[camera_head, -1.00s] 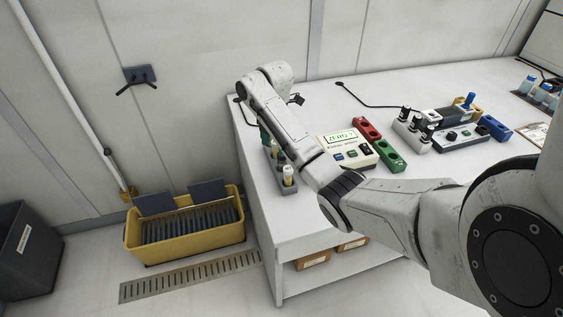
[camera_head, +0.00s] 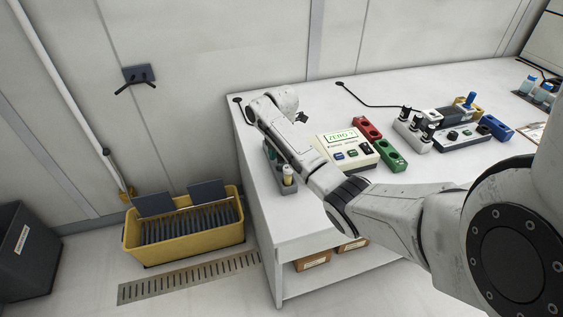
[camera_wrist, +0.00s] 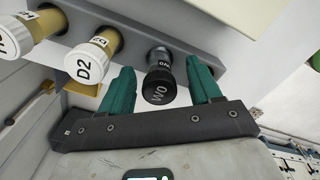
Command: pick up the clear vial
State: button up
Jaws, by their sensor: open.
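A dark-capped vial marked W0 (camera_wrist: 157,88) stands in a grey rack (camera_wrist: 207,40) in the wrist view; its see-through body looks dark, and it is the only one without amber colour. My gripper (camera_wrist: 160,68) is open, with one teal finger on each side of this vial. I cannot tell whether either finger touches it. Amber vials with white caps, one marked D2 (camera_wrist: 84,62), stand to the left in the same rack.
A scale (camera_head: 345,151) reading ZERO stands right of the rack, beside red (camera_head: 367,129) and green (camera_head: 390,154) blocks. A second instrument (camera_head: 458,138) is farther right. A yellow bin (camera_head: 185,243) stands on the floor left of the table (camera_head: 300,228).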

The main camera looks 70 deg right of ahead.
jog(key=shift+f, duration=0.7)
jog(key=shift+c, duration=0.4)
jog(key=c, duration=1)
